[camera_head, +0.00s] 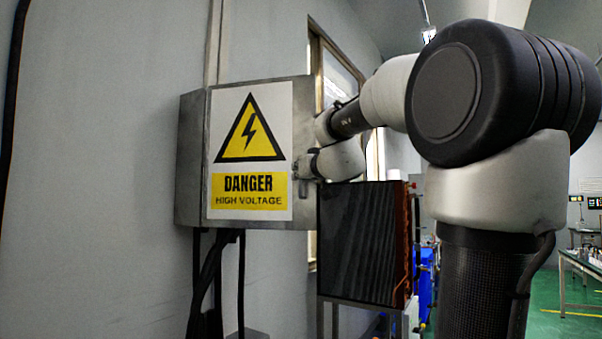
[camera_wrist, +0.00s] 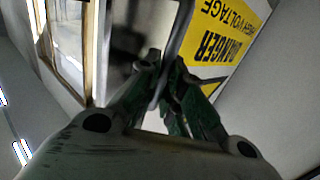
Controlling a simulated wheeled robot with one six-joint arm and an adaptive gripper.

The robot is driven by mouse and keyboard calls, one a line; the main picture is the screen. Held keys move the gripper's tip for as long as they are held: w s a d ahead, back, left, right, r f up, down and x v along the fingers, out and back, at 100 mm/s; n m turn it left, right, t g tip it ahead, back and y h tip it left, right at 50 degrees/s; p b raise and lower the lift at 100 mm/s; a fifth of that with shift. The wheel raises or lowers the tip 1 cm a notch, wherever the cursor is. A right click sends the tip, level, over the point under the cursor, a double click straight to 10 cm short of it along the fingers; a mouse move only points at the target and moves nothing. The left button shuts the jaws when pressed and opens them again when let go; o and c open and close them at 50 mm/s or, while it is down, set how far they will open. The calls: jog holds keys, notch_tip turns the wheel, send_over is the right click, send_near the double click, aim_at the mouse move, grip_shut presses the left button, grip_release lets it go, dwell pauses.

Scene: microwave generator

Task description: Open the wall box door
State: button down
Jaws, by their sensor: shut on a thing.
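The grey metal wall box (camera_head: 191,160) hangs on the wall at the left in the head view. Its door (camera_head: 300,110) carries a yellow and white danger sign (camera_head: 249,150); the sign also shows upside down in the wrist view (camera_wrist: 222,40). My gripper (camera_head: 303,178) is at the right edge of the door, low beside the sign. In the wrist view my gripper (camera_wrist: 166,66) has its fingers close together on a thin upright part, seemingly the door's handle or edge. The fingers hide most of it. I cannot tell whether the door is ajar.
A dark finned panel unit (camera_head: 362,243) stands below and right of the box. Black cables (camera_head: 212,275) run down under the box. A window frame (camera_head: 335,75) is behind my arm. Open green floor (camera_head: 570,325) shows at the far right.

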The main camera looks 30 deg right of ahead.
jog(key=c, duration=1.5)
grip_release()
jog(key=s, duration=0.4)
jog(key=s+a, duration=0.1)
jog(key=s, duration=0.7)
jog(key=shift+a, duration=0.3)
jog(key=shift+w, duration=0.1)
